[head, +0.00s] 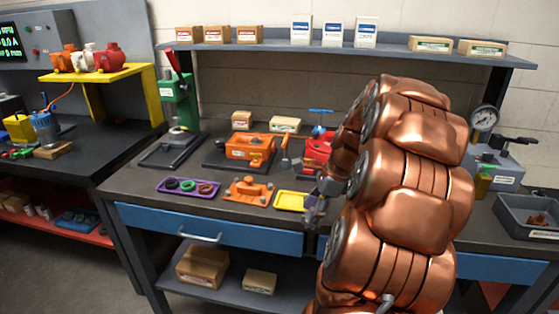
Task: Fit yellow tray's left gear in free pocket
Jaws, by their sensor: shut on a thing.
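The yellow tray (291,201) lies near the front edge of the workbench, left of my arm. Its right end is partly hidden by my gripper. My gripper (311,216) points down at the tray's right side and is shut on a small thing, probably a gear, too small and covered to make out. No gear can be made out in the visible part of the tray. An orange housing (248,190) sits left of the tray. Its pockets cannot be told apart at this size.
A purple tray (187,187) with several rings lies further left. An orange machine (250,147), a green press (180,110) and a red device (318,151) stand behind. A grey bin (527,216) is at right. My arm covers the bench's right-centre.

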